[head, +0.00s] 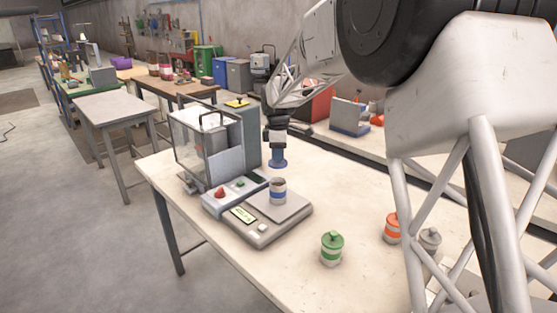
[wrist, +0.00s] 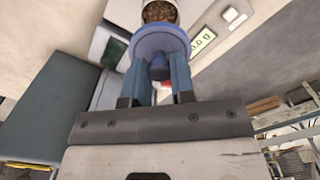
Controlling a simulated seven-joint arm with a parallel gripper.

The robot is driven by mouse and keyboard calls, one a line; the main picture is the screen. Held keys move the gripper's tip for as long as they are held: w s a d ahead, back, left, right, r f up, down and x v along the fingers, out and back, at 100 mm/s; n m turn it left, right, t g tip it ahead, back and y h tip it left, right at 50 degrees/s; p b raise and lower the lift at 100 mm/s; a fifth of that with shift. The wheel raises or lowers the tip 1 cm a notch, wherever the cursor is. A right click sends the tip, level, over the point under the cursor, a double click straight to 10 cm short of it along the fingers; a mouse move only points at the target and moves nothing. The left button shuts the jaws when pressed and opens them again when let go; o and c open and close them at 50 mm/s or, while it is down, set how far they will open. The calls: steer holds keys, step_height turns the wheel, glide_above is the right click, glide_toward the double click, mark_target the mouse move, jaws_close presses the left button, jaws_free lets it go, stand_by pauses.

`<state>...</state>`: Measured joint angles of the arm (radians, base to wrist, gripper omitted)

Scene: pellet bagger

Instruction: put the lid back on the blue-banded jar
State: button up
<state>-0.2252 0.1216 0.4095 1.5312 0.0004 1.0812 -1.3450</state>
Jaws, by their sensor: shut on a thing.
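The blue-banded jar (head: 278,191) stands upright and open on the plate of the scale (head: 260,217). In the wrist view the jar (wrist: 160,10) shows brown pellets inside. My gripper (head: 277,146) is shut on the knob of a blue lid (head: 278,163). In the wrist view the blue lid (wrist: 160,45) sits between the two fingers of my gripper (wrist: 159,80). In the head view the lid is held level above the jar, with a gap between them. In the wrist view the lid's edge overlaps the near part of the jar's rim.
A green-lidded jar (head: 332,249) stands right of the scale. An orange-lidded jar (head: 391,228) and a grey-lidded jar (head: 430,240) stand farther right. The bagger machine (head: 207,147), with its clear box and red button, stands left behind the scale. Bare table (head: 340,200) lies between.

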steer(key=shift+f, duration=0.1)
stand_by(0.4)
step_height(320, 180, down, 6)
stand_by(0.9)
steer(key=shift+f, duration=0.25)
stand_by(2.1)
steer(key=o, duration=1.5)
steer(key=shift+c, duration=0.2)
steer(key=shift+r, duration=0.15)
steer(key=shift+r, duration=3.35)
